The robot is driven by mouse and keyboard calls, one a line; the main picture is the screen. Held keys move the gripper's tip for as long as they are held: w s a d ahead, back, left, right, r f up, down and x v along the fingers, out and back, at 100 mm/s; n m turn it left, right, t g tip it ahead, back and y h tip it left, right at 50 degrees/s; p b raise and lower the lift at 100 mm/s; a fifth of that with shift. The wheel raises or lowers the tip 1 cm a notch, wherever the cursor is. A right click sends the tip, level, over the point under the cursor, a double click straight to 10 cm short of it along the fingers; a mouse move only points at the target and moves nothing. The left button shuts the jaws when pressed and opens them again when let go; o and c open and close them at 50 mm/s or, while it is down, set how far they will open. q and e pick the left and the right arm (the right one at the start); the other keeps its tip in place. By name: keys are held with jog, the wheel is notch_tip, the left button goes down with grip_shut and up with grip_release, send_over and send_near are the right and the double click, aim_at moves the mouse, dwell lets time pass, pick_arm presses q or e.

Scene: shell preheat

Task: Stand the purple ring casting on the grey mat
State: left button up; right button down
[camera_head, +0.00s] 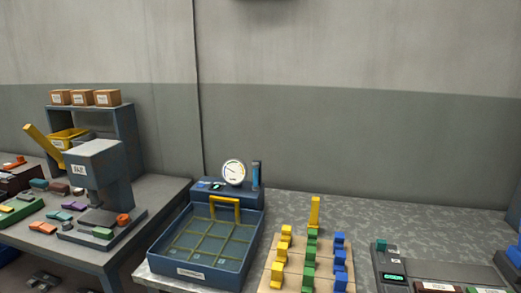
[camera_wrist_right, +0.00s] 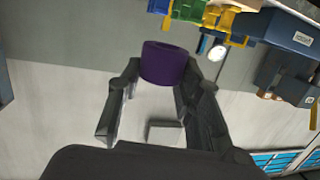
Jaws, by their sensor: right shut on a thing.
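The purple ring casting (camera_wrist_right: 165,62) shows in the right wrist view, held at the fingertips of my right gripper (camera_wrist_right: 160,80). One dark finger is on each side of it. It is up in the air, with the wall behind it and the table things at the top of this turned picture. Neither the casting nor my right gripper shows in the head view. My left gripper is in neither view. I cannot make out a grey mat for certain in either view.
In the head view, a blue tray (camera_head: 254,246) with a gauge (camera_head: 234,172) stands on the speckled table (camera_head: 385,222). A wooden rack (camera_head: 269,275) of yellow, green and blue blocks is right of it. A grey press (camera_head: 98,165) stands left. Bare tabletop lies behind the rack.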

jog(key=shift+s+a+f+n+y, duration=0.2)
jog(key=shift+s+n+y, duration=0.3)
jog(key=shift+y, duration=0.2)
